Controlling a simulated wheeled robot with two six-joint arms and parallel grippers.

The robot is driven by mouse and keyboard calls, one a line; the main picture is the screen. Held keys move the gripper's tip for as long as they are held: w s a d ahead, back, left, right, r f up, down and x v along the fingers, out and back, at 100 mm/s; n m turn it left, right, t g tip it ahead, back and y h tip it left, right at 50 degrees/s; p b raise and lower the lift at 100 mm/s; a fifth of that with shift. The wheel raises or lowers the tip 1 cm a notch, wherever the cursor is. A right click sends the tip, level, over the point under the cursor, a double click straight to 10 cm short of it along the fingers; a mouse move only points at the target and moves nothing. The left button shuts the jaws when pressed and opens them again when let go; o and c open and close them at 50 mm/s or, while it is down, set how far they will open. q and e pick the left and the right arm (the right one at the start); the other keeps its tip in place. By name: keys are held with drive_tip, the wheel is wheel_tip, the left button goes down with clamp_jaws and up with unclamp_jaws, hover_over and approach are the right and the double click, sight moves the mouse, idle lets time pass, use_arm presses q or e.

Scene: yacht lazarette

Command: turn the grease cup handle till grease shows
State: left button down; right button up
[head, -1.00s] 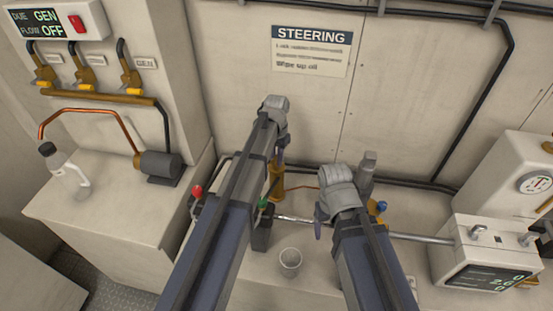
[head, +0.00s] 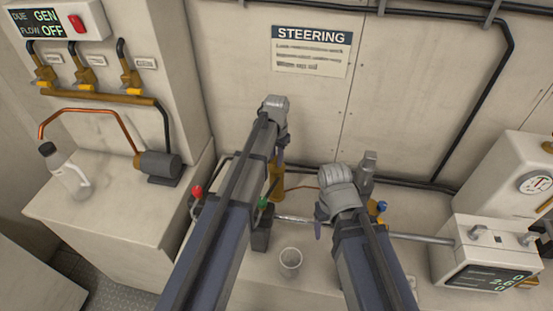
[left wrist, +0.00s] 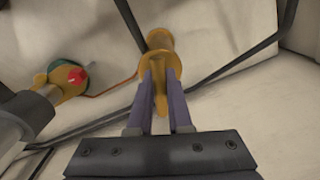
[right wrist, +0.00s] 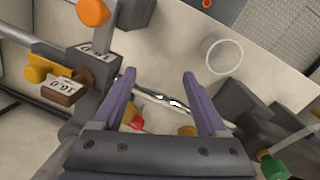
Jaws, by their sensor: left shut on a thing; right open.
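The brass grease cup (left wrist: 160,40) stands at the top middle of the left wrist view, with its flat handle (left wrist: 160,96) below a round flange. My left gripper (left wrist: 160,78) is shut on this handle, one purple finger on each side. In the head view the left gripper (head: 281,155) is in front of the brass body (head: 278,183), hiding much of it. My right gripper (right wrist: 158,76) is open and empty above a thin steel rod (right wrist: 165,99). In the head view the right gripper (head: 317,230) is right of the left arm. I cannot make out any grease.
A white cup (head: 290,262) stands on the bench between my arms. A red knob (head: 197,191) and a green knob (head: 263,202) are near the left arm. The back wall (head: 225,70) is close behind.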

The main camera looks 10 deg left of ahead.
idle(0.5)
use_arm(q)
drive_tip(key=c, duration=0.9)
unclamp_jaws()
drive_tip(key=shift+r, duration=0.15)
wheel_tip(320, 180, up, 8)
drive_tip(key=p, duration=0.7)
drive_tip(key=shift+f+p, duration=0.25)
drive_tip(key=shift+p, duration=0.15)
